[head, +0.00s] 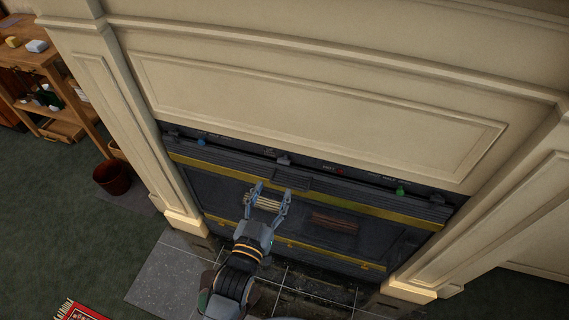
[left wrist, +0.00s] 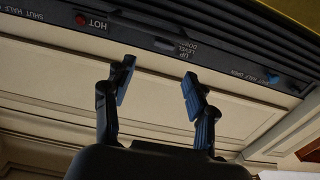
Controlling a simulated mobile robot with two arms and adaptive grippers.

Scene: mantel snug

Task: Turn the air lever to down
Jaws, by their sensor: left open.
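A dark stove front is set into the cream mantel. On its top strip, a small grey lever (head: 284,160) sits near the middle. In the left wrist view, which is upside down, a grey piece (left wrist: 164,44) sits beside lettering that reads UP, LEVEL, DOWN. I cannot tell its exact setting. My left gripper (head: 271,189) is open, in front of the stove and below the lever in the head view. In the left wrist view its two fingers (left wrist: 158,78) stand apart with nothing between them, short of the strip. My right gripper is not in view.
The strip also has a blue knob (head: 201,142), a red spot (head: 340,171) by HOT lettering, and a green knob (head: 400,190). A yellow bar (head: 350,203) runs below. A red-brown bucket (head: 112,178) and wooden shelf (head: 40,62) stand left.

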